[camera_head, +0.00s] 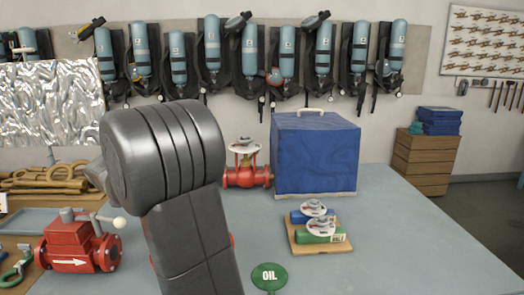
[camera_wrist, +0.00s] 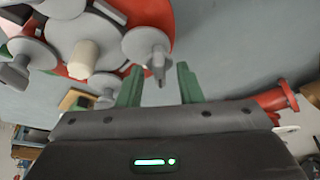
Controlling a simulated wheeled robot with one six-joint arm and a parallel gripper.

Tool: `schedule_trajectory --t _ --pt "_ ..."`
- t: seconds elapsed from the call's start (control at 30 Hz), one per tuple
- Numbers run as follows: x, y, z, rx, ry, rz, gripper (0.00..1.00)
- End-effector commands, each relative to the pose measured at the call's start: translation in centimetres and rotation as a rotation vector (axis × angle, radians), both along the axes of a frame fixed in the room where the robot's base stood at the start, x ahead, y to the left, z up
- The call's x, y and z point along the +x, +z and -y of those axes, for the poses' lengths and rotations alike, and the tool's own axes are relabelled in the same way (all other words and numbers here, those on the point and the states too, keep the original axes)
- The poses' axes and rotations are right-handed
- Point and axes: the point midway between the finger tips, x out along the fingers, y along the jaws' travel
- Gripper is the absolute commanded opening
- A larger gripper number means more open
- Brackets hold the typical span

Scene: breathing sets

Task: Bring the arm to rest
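My arm (camera_head: 180,180) is raised and bent in the left middle of the head view, over the bench. My gripper (camera_wrist: 160,85) shows only in the wrist view; its two green fingers stand apart with a gap between them. Nothing is clearly gripped. A grey stem on a disc shows beyond the fingertips. It belongs to a red and grey piece of equipment (camera_wrist: 92,45) with several grey discs and a pale knob. I cannot tell how far it is from the fingers. In the head view my arm hides the gripper and part of the bench.
The bench (camera_head: 400,240) holds a red valve (camera_head: 75,245) at left, another red valve (camera_head: 247,172) behind, a blue covered box (camera_head: 315,155), a wooden block (camera_head: 320,246) with small cylinders, and a green OIL sign (camera_head: 269,276). Breathing sets (camera_head: 250,55) hang on the wall. The bench's right side is clear.

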Motion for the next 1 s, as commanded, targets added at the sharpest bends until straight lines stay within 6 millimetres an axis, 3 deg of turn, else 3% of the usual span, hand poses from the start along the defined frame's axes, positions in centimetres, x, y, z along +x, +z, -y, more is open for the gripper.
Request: schedule_trajectory --t 1.0 --pt "-0.20 0.56 0.42 0.005 0.787 0.001 0.33"
